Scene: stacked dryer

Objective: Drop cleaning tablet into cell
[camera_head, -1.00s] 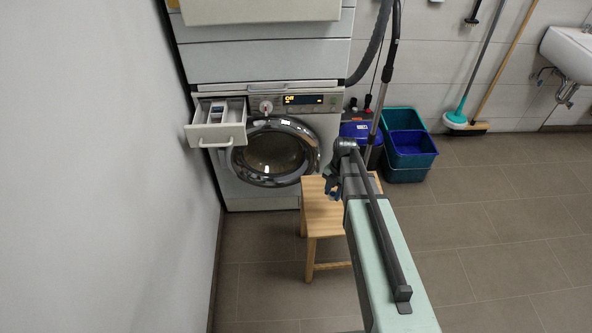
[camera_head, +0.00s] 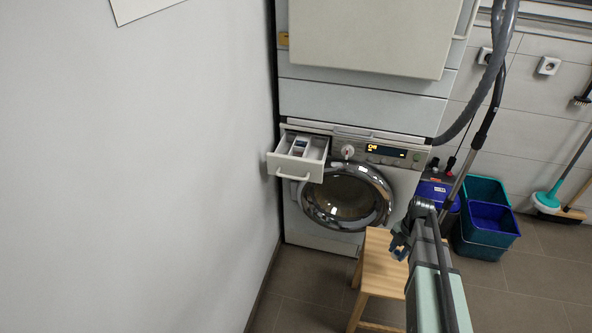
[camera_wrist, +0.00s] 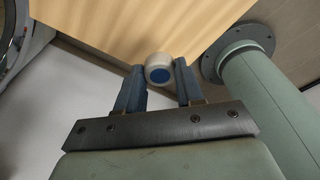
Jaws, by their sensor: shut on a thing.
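The cleaning tablet (camera_wrist: 159,69), white and round with a blue centre, is between the two fingertips of my gripper (camera_wrist: 158,82) in the wrist view. The gripper is shut on it. My gripper is below and to the right of the drawer.
A wall (camera_head: 150,160) runs close along the left of the drawer. Above the machine is a second white appliance (camera_head: 370,35). Teal and blue bins (camera_head: 485,220) and a hose (camera_head: 480,95) are on the right. The air in front of the drawer looks clear.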

